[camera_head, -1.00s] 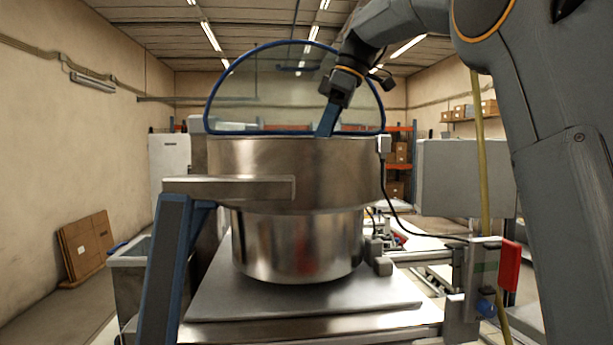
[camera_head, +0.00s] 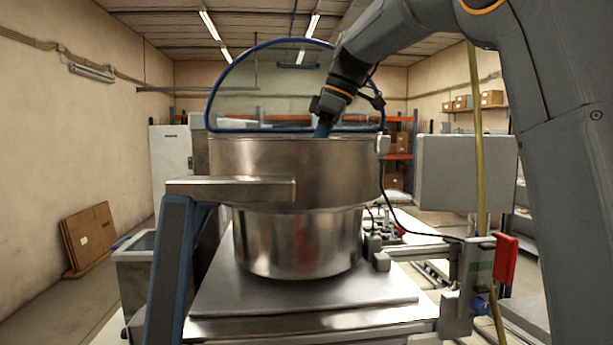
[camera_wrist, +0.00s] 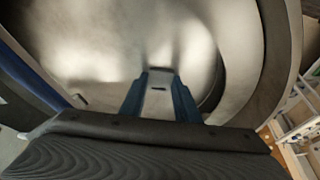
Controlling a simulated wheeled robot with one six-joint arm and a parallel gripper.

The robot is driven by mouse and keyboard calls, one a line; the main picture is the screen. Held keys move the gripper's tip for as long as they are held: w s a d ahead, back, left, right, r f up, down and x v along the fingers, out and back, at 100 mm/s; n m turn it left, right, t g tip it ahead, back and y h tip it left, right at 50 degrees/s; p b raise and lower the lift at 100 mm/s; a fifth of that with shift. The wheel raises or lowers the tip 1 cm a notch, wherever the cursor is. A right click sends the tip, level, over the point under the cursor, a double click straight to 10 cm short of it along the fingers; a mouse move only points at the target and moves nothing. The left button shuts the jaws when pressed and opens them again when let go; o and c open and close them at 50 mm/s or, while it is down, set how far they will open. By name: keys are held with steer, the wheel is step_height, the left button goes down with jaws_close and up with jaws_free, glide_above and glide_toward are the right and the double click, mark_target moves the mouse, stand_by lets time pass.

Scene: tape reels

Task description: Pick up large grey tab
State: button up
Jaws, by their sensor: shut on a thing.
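My gripper (camera_head: 322,131) reaches down past the rim of a large steel bowl (camera_head: 300,172), and its fingertips are hidden behind the bowl wall in the head view. In the wrist view, my gripper (camera_wrist: 158,80) has its two blue fingers inside the bowl (camera_wrist: 90,40). They are shut on a narrow grey piece, the large grey tab (camera_wrist: 158,98), which shows between them. Its lower part is hidden by the dark gripper body. I cannot tell whether the tab touches the bowl floor.
A blue-framed clear guard (camera_head: 215,85) arches over the bowl. A grey box (camera_head: 455,172) and a red part (camera_head: 506,259) stand to the right. A steel bar (camera_head: 230,188) crosses the bowl's front left. Cardboard (camera_head: 89,238) leans on the left wall.

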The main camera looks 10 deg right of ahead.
steer(key=shift+r, duration=0.15)
steer(key=shift+r+b, duration=0.2)
steer(key=shift+b, duration=0.25)
steer(key=shift+d+r+b, duration=0.2)
steer(key=shift+d+b, duration=0.1)
steer(key=shift+b, duration=0.05)
steer(key=d+b, duration=0.1)
steer(key=d, duration=0.1)
steer(key=s+d+b, duration=0.1)
steer(key=d, duration=0.2)
steer(key=s+d+b, duration=0.1)
steer(key=d, duration=0.1)
steer(key=shift+d, duration=0.3)
step_height(320, 180, up, 14)
steer(key=p, duration=0.3)
steer(key=shift+a, duration=0.25)
